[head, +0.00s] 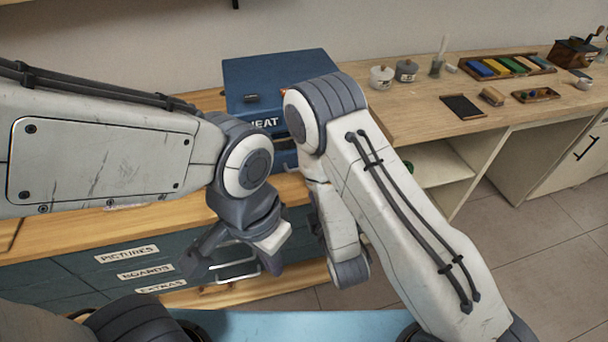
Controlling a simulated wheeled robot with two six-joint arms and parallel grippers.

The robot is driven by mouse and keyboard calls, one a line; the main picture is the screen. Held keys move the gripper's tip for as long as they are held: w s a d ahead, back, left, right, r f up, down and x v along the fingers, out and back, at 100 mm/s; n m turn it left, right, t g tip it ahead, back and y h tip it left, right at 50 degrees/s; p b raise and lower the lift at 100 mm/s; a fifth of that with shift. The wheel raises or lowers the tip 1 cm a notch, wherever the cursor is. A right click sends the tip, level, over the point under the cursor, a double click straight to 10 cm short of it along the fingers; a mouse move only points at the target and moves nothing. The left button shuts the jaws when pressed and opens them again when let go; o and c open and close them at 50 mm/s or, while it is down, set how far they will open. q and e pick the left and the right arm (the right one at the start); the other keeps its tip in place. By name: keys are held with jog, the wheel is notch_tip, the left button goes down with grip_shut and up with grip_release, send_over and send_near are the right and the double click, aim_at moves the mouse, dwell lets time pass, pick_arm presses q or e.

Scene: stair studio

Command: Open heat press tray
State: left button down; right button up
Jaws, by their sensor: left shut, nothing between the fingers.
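The heat press is a blue box (262,72) with a white "HEAT" label, standing on the wooden counter at the back centre. My right arm covers its right front. A lower blue front part shows between my arms (284,158); I cannot tell whether this is the tray or whether it is open. My left gripper (268,258) is shut and empty. It points down in front of the drawer cabinet, below and nearer than the press, apart from it. My right arm's elbow rises before the press and its forearm hangs down; its gripper fingers do not show.
A dark drawer cabinet (75,278) with labels such as "PICTURES" and a metal handle (236,270) stands below the counter. On the right worktop (420,118) are lidded pots (382,77), a colour tray (507,67) and a grinder (574,52). Open floor (500,240) lies at right.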

jog(key=b+x, duration=0.1)
jog(key=x, duration=0.7)
jog(key=shift+w+b, duration=0.2)
jog(key=shift+b, duration=0.1)
pick_arm(q)
jog(key=shift+f, duration=1.25)
pick_arm(e)
jog(key=shift+w+a+f, duration=0.2)
jog(key=shift+w, duration=0.3)
grip_shut()
